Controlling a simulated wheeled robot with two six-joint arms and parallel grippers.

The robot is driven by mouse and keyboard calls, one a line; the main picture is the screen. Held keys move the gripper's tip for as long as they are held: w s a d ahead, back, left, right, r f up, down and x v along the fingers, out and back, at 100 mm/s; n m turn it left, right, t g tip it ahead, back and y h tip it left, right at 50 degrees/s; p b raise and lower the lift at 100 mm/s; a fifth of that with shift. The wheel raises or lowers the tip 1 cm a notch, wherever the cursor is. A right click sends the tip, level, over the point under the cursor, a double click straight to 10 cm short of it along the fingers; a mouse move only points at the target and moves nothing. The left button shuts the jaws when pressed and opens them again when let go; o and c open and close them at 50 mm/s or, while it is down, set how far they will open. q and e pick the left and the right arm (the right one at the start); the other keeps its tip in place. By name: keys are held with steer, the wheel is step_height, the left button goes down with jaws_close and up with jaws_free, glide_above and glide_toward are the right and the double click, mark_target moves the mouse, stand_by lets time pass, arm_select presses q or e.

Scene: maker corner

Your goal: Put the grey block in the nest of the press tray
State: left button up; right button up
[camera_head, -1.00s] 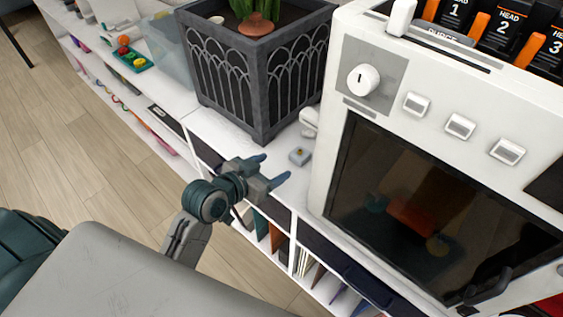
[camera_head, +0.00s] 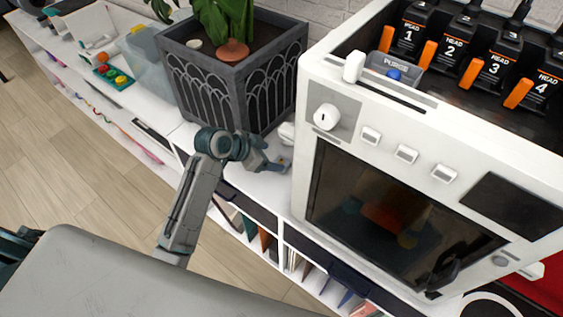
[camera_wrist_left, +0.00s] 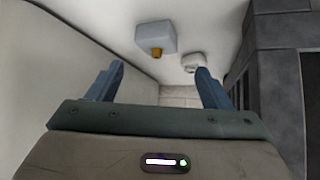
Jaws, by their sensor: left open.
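The small grey block (camera_wrist_left: 155,36) with a brass-coloured knob shows in the left wrist view, just beyond my open left gripper (camera_wrist_left: 160,78) and between the lines of its two fingers. The fingers appear empty. In the head view my left gripper (camera_head: 276,164) reaches over the white shelf top, close to the front corner of the white machine, and largely hides the block there. My right gripper is not in view. I cannot make out a press tray with a nest; dim orange and teal shapes show behind the machine's dark window.
The white machine (camera_head: 320,90) stands close on the right of the gripper. A dark planter (camera_head: 240,92) stands close behind it. A small white fitting (camera_wrist_left: 193,62) lies near the block. The shelf top (camera_head: 262,186) is narrow, with open compartments below.

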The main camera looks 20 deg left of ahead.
mark_target(281, 159)
arm_select(q)
steer(key=p+x, duration=0.2)
steer(key=x, duration=0.3)
steer(key=shift+w+d+f, duration=0.1)
steer(key=shift+d+f, duration=0.05)
steer(key=shift+d, duration=0.05)
steer(key=shift+w+f, duration=0.1)
steer(key=shift+f, duration=0.1)
steer(key=c, duration=1.1)
steer(key=shift+c, duration=0.6)
steer(key=shift+r, duration=0.15)
